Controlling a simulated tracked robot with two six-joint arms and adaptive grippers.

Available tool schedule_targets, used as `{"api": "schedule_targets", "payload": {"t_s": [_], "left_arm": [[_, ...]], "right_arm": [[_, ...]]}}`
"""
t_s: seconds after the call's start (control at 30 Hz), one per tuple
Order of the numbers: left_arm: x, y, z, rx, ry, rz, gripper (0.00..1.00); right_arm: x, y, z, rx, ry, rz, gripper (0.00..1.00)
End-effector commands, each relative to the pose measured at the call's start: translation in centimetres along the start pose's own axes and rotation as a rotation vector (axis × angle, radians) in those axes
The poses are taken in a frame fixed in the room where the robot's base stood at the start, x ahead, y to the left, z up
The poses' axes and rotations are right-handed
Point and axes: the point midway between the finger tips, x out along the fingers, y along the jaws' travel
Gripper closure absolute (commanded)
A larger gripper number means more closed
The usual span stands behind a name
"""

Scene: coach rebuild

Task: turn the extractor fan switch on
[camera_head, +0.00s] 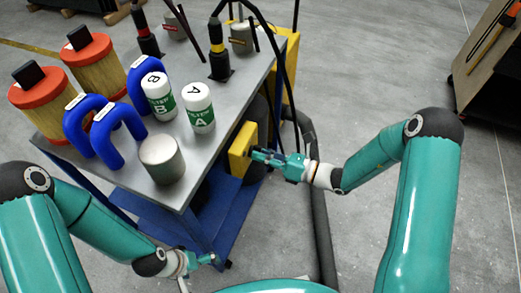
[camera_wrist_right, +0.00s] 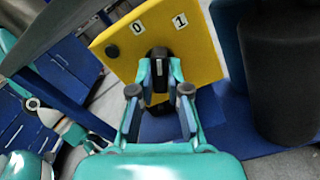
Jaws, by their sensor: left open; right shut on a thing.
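The extractor fan switch is a yellow box (camera_head: 238,150) on the near right side of the trolley. The wrist view shows its yellow face (camera_wrist_right: 205,55) with a "0" mark (camera_wrist_right: 137,27) and a "1" mark (camera_wrist_right: 180,20). A black handle (camera_wrist_right: 158,54) stands out from the face below the marks. My right gripper (camera_wrist_right: 160,70) is shut on this handle; it also shows at the box in the head view (camera_head: 258,155). The fingers partly hide the handle, so I cannot tell which mark it points at. My left gripper (camera_head: 208,260) is open and empty, low beside the trolley.
The grey trolley top (camera_head: 205,150) carries white bottles A (camera_head: 198,110) and B (camera_head: 158,98), blue bent pipes (camera_head: 120,130), red-lidded drums (camera_head: 92,60) and a metal cylinder (camera_head: 162,160). A dark hose (camera_head: 321,210) runs down beside my right arm.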

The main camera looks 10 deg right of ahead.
Motion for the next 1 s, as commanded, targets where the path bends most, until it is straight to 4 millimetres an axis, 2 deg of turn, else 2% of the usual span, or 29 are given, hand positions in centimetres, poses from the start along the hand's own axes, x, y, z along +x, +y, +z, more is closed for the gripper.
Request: {"api": "schedule_targets", "payload": {"t_s": [0.53,1.0], "left_arm": [[-0.7,0.2,0.0,0.000,0.000,0.000,0.00],[-2.9,1.1,0.0,0.000,0.000,0.000,0.00]], "right_arm": [[0.0,0.1,0.1,0.059,-0.001,0.001,1.00],[0.0,0.2,0.2,0.330,0.000,0.001,1.00]]}}
